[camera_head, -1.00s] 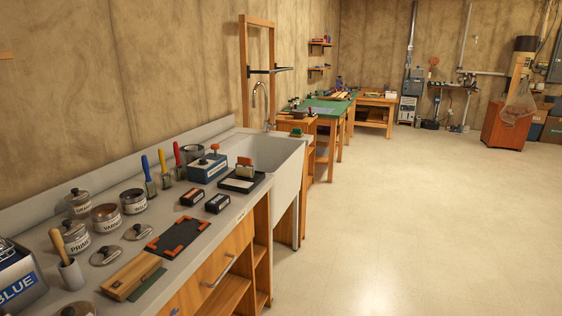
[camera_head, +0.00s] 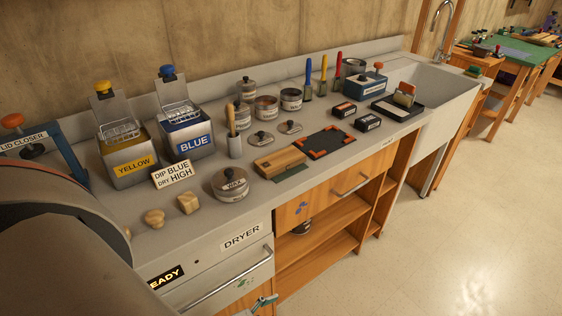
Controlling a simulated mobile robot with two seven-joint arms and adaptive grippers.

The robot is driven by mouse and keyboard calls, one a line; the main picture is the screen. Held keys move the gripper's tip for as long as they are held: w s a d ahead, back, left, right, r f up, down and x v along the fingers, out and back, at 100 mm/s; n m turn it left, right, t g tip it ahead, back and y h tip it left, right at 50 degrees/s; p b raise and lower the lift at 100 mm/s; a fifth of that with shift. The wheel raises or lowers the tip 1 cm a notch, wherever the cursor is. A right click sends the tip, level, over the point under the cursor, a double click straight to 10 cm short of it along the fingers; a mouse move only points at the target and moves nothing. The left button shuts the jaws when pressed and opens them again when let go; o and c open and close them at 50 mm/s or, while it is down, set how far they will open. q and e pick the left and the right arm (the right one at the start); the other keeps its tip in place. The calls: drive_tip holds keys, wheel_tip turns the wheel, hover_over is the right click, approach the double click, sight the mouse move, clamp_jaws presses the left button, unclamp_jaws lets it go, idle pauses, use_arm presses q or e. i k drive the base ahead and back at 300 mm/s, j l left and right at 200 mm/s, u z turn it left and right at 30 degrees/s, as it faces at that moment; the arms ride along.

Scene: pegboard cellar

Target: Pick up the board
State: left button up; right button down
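A light wooden board (camera_head: 279,161) lies flat on the grey counter, left of a dark mat with orange corners (camera_head: 325,142). A dark green strip (camera_head: 291,172) shows along its near right edge. I cannot tell whether the strip is part of the board.
A round WAX tin (camera_head: 230,185) stands near the board. BLUE (camera_head: 188,137) and YELLOW (camera_head: 130,160) tanks stand to the left, with a sign (camera_head: 172,175) in front. A DRYER drawer (camera_head: 225,265) is below. Open floor (camera_head: 440,240) lies at right.

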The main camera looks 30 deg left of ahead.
sight(279, 163)
drive_tip(key=l+u, duration=0.1)
drive_tip(key=u, duration=0.95)
drive_tip(key=i+l+u, duration=0.1)
drive_tip(key=l+u, duration=1)
drive_tip(key=l, duration=0.25)
drive_tip(key=k+l+u, duration=0.2)
drive_tip(key=l, duration=0.25)
